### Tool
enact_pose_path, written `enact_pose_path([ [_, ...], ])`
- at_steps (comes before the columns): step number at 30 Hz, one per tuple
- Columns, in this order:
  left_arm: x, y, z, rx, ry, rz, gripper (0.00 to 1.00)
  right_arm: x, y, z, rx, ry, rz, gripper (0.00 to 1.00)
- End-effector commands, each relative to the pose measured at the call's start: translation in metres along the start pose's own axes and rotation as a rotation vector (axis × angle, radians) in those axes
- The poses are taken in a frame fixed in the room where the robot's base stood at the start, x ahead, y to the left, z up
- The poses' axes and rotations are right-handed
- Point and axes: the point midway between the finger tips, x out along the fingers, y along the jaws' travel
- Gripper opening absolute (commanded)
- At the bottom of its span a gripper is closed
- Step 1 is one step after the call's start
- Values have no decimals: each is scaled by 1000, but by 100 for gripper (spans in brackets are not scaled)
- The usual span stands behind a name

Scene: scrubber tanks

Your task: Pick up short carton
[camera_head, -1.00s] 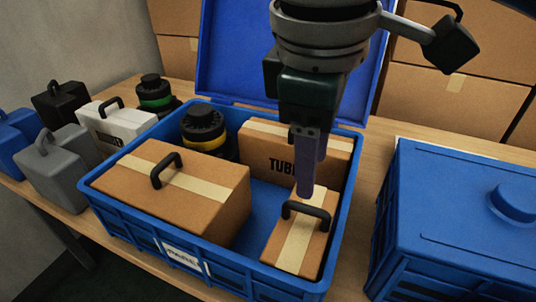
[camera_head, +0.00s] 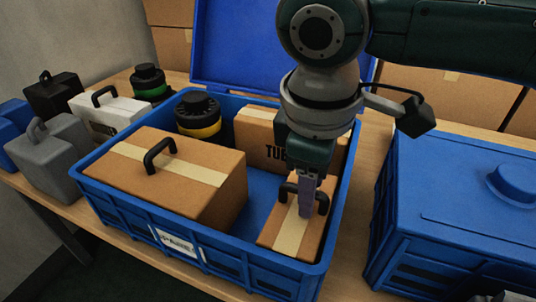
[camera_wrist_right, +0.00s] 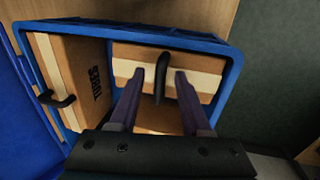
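The short carton (camera_head: 291,233) is a small brown box with a pale tape strip and a black handle, standing in the right front corner of the open blue crate (camera_head: 130,227). My right gripper (camera_head: 307,208) reaches down from above to its handle. In the right wrist view, the fingers of the right gripper (camera_wrist_right: 158,76) are spread, with the black handle (camera_wrist_right: 162,78) between them and gaps on both sides. In the head view the fingers cover part of the handle. My left gripper is not in view.
The crate also holds a larger carton (camera_head: 190,180), a "TUBES" carton (camera_head: 258,134) and a yellow-banded black canister (camera_head: 198,115). A lidded blue box (camera_head: 460,200) stands to the right. Grey (camera_head: 50,150) and white (camera_head: 108,115) cases stand to the left.

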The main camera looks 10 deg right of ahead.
Motion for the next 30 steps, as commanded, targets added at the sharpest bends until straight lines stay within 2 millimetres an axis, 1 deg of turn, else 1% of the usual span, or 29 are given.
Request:
enact_pose_path([
  [1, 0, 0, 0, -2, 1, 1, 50, 0, 0, 0, 0, 0, 0, 41],
  [2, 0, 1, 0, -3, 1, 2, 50, 0, 0, 0, 0, 0, 0, 37],
  [12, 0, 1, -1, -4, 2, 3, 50, 0, 0, 0, 0, 0, 0, 0],
  [30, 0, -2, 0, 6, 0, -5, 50, 0, 0, 0, 0, 0, 0, 0],
])
